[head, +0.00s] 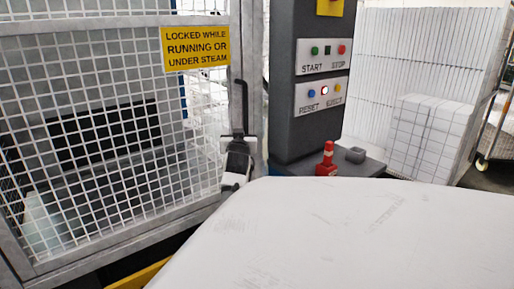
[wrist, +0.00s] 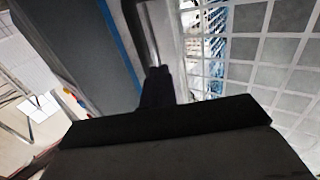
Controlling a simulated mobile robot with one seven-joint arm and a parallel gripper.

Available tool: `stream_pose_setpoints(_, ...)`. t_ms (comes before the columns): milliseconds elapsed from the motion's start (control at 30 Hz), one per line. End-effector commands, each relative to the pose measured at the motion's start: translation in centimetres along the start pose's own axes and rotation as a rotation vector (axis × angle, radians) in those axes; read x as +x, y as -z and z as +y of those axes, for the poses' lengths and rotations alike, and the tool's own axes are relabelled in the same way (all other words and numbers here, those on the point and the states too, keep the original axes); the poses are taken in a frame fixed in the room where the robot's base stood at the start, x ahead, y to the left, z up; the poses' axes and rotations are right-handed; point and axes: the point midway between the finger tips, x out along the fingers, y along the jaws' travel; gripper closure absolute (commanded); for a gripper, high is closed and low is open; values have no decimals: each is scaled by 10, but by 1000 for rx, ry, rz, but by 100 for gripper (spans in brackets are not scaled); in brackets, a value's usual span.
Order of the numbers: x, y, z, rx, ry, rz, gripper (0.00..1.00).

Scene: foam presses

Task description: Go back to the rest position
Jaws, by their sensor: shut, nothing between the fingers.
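My gripper shows in the wrist view as a dark wide body along the bottom, with its dark fingers (wrist: 157,86) together in the middle and nothing between them. The fingers point toward a pale upright bar and the mesh guard (wrist: 285,75); I cannot tell whether they touch anything. In the head view I cannot clearly tell my gripper apart from the dark latch fittings at the gate's edge. The press's mesh gate (head: 95,120) stands at the left and looks closed, with a black handle (head: 238,100) on its right edge.
A grey control column (head: 307,125) with lit buttons stands right of the gate. White blocks (head: 430,130) are stacked at the right, beside a wheeled cage (head: 495,125). A yellow sign (head: 195,47) hangs on the mesh.

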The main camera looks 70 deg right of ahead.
Motion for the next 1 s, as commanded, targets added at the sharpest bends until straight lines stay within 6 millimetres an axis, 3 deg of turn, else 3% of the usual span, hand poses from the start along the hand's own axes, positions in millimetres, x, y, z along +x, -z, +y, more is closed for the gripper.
stream_pose_setpoints(300, -47, -6, 38, -2, -4, -1, 100)
stream_pose_setpoints(633, -69, -4, 54, -1, -3, -3, 100)
stream_pose_setpoints(867, -69, -4, 52, -2, 0, -3, 100)
stream_pose_setpoints(967, -70, 1, 29, -9, 24, 16, 100)
stream_pose_setpoints(1000, -72, 5, 12, -14, 43, 30, 100)
